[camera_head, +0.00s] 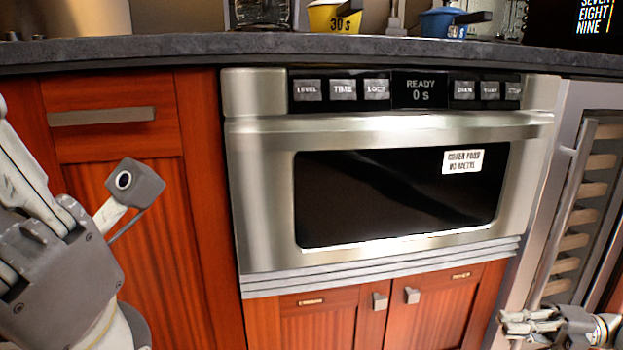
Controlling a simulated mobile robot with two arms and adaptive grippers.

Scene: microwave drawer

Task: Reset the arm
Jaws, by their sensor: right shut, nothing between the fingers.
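My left gripper (70,148) is large and close at the left edge, pointing up. Its fingers stand wide apart with nothing between them, and one is partly cut off by the picture edge. My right gripper (507,323) is small in the bottom right corner, its fingers pointing left. It is shut and empty, in front of the lower cabinet and wine cooler. The steel microwave drawer (262,190) is in the middle, its front closed, with a dark window and a display reading "READY 0 S". Neither gripper appears to touch it.
A dark countertop (300,44) runs above, holding a yellow pot (325,18) marked "30 s", a blue pot (437,22) and a black appliance (262,14). A wine cooler (575,150) with a long handle stands right.

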